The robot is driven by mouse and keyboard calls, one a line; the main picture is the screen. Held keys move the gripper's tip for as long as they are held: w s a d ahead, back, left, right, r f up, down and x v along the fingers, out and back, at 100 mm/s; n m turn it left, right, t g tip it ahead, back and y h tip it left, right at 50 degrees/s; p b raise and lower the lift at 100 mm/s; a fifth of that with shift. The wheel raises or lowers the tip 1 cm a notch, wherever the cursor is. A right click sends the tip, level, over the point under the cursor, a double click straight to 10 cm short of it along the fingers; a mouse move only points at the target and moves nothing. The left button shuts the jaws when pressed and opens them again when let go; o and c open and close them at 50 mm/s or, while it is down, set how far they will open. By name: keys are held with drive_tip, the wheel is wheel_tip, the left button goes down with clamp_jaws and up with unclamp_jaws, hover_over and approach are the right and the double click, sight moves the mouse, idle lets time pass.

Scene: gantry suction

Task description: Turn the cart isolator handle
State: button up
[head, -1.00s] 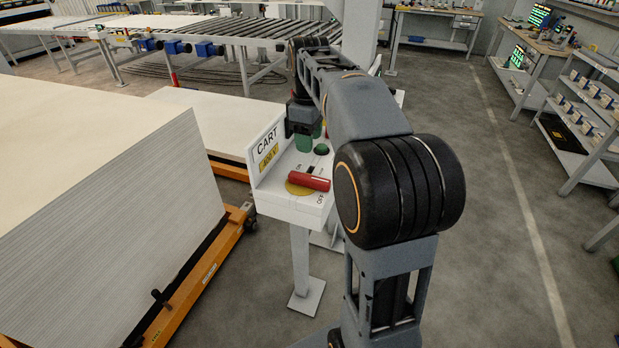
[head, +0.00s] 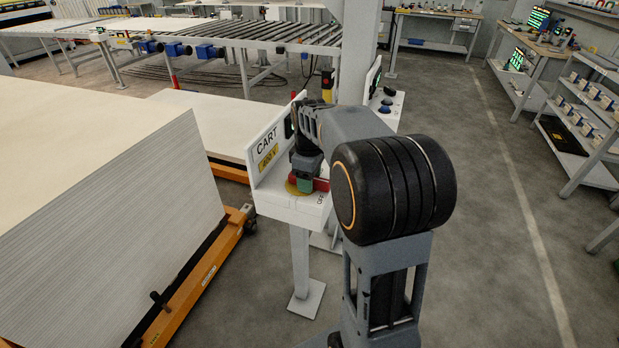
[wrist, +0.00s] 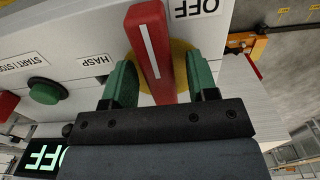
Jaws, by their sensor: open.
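The cart isolator handle is a red bar with a white line, on a yellow disc, on the white CART panel (head: 264,200). In the wrist view the handle (wrist: 149,45) lies between the two green fingers of my gripper (wrist: 160,82), pointing toward the OFF label. The fingers stand apart on either side of it, with a gap visible at each side. In the head view my gripper (head: 304,184) is down over the handle, and only part of the red handle (head: 321,184) shows beside it.
A green button (wrist: 46,91), a HASP label and a lit OFF display (wrist: 42,160) are near the handle. A tall stack of white sheets (head: 130,200) on an orange cart (head: 205,285) stands left of the panel. Open floor lies to the right.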

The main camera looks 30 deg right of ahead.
drive_tip(key=shift+c, duration=0.5)
clamp_jaws()
